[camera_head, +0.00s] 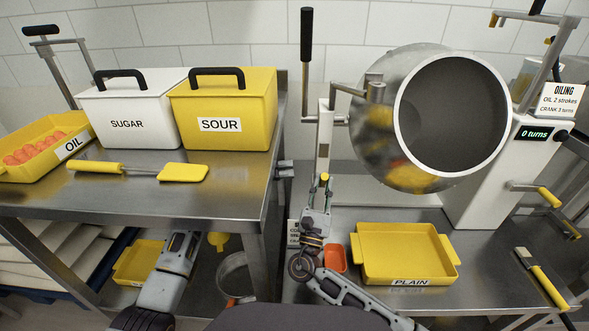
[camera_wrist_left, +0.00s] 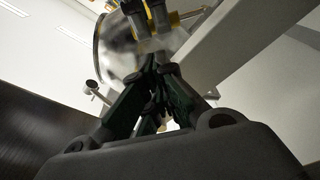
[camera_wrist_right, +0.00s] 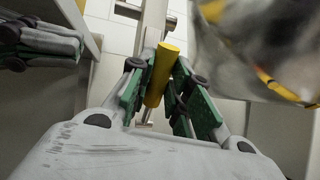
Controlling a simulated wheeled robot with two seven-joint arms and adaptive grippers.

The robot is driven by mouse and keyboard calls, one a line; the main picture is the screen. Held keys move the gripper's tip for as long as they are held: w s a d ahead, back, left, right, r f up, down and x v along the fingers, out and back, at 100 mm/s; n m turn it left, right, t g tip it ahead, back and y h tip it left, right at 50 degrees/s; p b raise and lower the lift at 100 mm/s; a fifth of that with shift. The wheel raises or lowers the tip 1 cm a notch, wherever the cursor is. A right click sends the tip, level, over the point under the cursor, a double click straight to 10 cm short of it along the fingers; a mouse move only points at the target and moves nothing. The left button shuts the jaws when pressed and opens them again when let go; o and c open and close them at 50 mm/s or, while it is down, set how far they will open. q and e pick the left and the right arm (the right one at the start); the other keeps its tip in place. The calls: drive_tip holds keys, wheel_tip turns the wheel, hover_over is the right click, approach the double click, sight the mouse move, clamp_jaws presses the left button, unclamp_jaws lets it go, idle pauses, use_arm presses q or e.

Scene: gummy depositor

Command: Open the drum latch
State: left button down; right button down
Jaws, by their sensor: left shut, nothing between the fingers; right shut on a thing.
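The drum (camera_head: 420,180) is a shiny tilted vessel with its wide mouth facing forward, on the right in the head view. A small yellow latch handle (camera_head: 324,180) stands by the white post left of it. My right gripper (camera_wrist_right: 158,88) is shut on this yellow handle (camera_wrist_right: 162,72), which lies between its green fingers in the right wrist view. My left gripper (camera_wrist_left: 162,75) is shut and empty, with the drum (camera_wrist_left: 120,55) behind it in the left wrist view. My left arm shows low at the left in the head view.
A yellow PLAIN tray (camera_head: 405,255) sits under the drum. White SUGAR (camera_head: 128,108) and yellow SOUR (camera_head: 225,105) bins stand on the left table with a yellow spatula (camera_head: 183,172). A black-gripped lever (camera_head: 306,40) rises beside the drum. A yellow-handled brush (camera_head: 540,278) lies at right.

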use_arm(q)
drive_tip(key=shift+w+d+r, duration=0.1)
drive_tip(key=shift+w+d, duration=0.05)
drive_tip(key=shift+d, duration=1.4)
drive_tip(key=shift+w+d+r, duration=0.15)
drive_tip(key=shift+w+d, duration=0.05)
drive_tip(key=shift+d, duration=1.35)
drive_tip(key=shift+w+d+r, duration=0.1)
drive_tip(key=shift+w+d, duration=0.05)
drive_tip(key=shift+d, duration=1.4)
